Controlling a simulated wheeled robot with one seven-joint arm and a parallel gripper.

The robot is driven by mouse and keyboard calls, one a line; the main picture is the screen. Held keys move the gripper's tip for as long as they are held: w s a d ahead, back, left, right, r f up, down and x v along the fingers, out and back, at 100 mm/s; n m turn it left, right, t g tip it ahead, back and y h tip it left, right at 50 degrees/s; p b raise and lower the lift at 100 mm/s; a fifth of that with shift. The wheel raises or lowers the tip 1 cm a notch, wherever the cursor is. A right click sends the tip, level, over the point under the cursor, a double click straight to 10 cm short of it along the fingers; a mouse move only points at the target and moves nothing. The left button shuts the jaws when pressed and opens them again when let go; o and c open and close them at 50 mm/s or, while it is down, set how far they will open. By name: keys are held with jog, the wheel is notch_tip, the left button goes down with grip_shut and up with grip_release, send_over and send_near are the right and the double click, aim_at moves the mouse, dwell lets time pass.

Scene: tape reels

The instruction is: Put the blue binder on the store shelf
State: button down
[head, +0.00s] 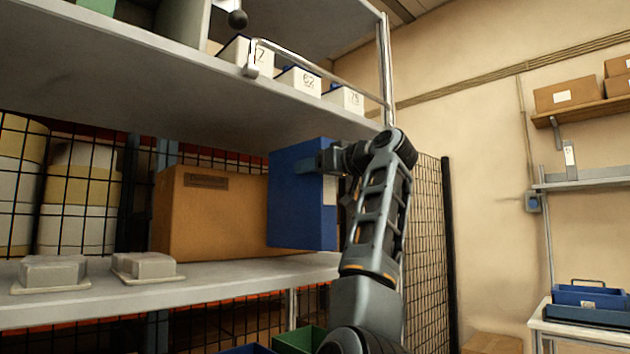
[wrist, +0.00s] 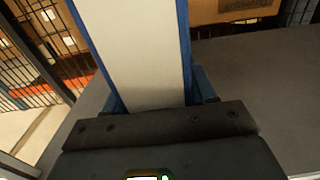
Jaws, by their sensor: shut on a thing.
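The blue binder (head: 288,205) stands upright in the head view, at the right end of the middle shelf (head: 225,283). My gripper (head: 318,162) is shut on its right side, near the top. The binder's lower edge is close to the shelf surface; I cannot tell if it touches. In the wrist view, the binder's pale side with blue edges (wrist: 140,55) rises from between the fingers (wrist: 160,98), which are partly hidden behind the gripper body.
A brown cardboard box (head: 208,220) stands just left of the binder. Two grey lidded pieces (head: 145,266) lie further left on the shelf. The upper shelf (head: 190,85) hangs above, bearing numbered white boxes (head: 300,80). Black mesh (head: 428,240) stands to the right.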

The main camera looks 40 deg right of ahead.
aim_at(316, 182)
jog(key=shift+f, duration=1.45)
jog(key=shift+c, duration=1.8)
grip_release()
jog(key=shift+f, duration=0.2)
jog(key=shift+s+r, duration=0.1)
jog(key=s+b, duration=0.2)
jog(key=s, duration=1)
jog(key=shift+d, duration=0.15)
jog(key=shift+w, duration=0.1)
